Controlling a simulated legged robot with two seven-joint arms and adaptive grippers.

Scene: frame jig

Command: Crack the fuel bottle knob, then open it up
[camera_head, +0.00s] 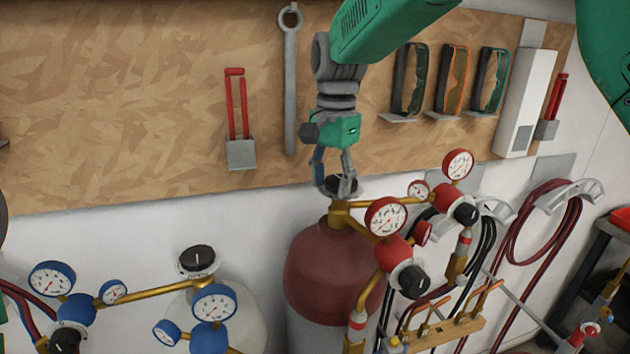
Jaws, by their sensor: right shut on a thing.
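The fuel bottle (322,262) has a dark red top and stands at the lower middle. Its dark knob (347,184) sits on top of the brass valve (341,214). My right gripper (334,190) comes down from above with its fingers around the knob and is shut on it. The fingers hide part of the knob. A red regulator (393,255) with white-faced gauges branches off to the right of the valve. My left gripper is not in view.
A second, pale bottle (241,318) with a black knob (197,261) and blue gauges (52,279) stands at the left. A wooden tool board (130,100) with a hanging wrench (290,80) is behind. Red hoses (512,238) hang at the right.

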